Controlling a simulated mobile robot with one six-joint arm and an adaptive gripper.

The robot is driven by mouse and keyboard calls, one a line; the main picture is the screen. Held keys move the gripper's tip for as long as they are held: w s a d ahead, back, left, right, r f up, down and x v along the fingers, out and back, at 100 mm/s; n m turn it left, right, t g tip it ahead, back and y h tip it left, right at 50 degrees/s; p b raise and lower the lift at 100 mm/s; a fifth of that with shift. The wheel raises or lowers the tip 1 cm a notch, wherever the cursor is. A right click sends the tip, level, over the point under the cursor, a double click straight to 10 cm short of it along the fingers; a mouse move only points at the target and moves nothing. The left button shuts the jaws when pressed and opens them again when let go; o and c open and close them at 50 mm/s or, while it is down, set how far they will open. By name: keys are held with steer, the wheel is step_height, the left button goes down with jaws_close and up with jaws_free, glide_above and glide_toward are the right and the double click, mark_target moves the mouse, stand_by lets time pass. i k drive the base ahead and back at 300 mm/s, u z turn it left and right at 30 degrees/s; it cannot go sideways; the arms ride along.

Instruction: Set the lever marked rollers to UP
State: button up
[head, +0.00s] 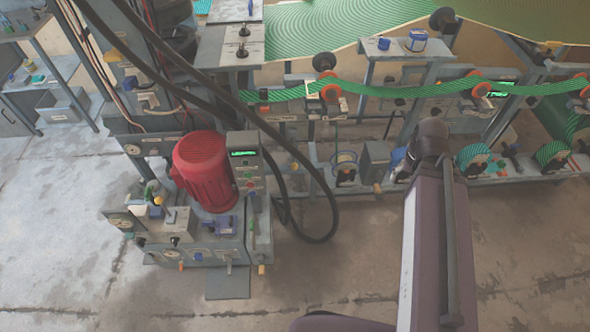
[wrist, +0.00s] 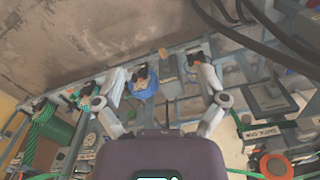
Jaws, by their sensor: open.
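No lever can be read as marked rollers in either view; the labels are too small or blurred. In the head view, two black-knobbed levers (head: 243,40) stand on a grey panel at the top. Several small levers and knobs (head: 175,240) sit on the low unit around a red motor (head: 203,168). In the wrist view, my gripper (wrist: 160,70) is open and empty, its two fingers spread wide over the machine's lower rail. In the head view my arm rises at the right and the fingers cannot be made out.
A green patterned web (head: 420,88) runs across the rollers at the right. Black hoses (head: 320,232) loop down beside the red motor. Bare concrete floor (head: 330,285) lies in front of the machine.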

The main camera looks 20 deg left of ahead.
mark_target(294, 166)
steer(key=k, duration=1.35)
steer(key=z, duration=0.45)
steer(key=i, duration=1.6)
steer(key=u, duration=0.6)
